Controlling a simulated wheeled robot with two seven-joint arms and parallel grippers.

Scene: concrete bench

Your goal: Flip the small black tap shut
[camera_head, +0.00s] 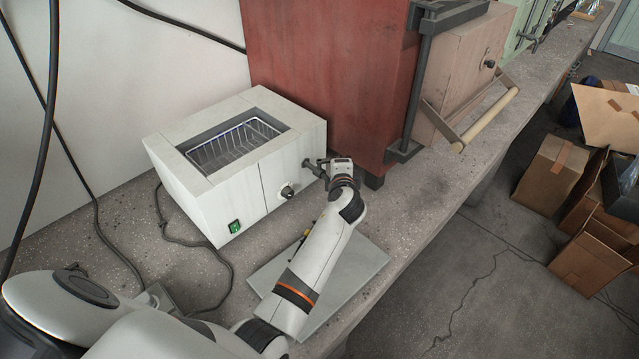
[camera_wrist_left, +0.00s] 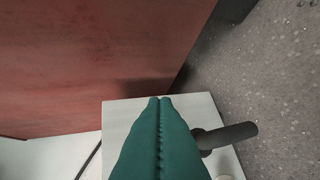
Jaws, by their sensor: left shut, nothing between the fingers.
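The small black tap (camera_head: 314,168) is on the right part of the white bath's front, beside the red cabinet. In the left wrist view, its dark lever (camera_wrist_left: 232,136) sticks out to the right from behind the fingers. My left gripper (camera_wrist_left: 165,99) is shut and empty, with its green fingertips together over the white bath (camera_wrist_left: 115,108). In the head view, the wrist is just right of the tap; the fingers are hidden there. I cannot tell whether the fingers touch the lever. My right gripper is not in view.
The white bath (camera_head: 190,200) holds a wire basket (camera_head: 235,140) and has a front knob (camera_head: 287,191) and a green switch (camera_head: 234,226). A red cabinet (camera_head: 325,75) stands close behind the wrist. A grey plate (camera_head: 355,275) lies under my arm.

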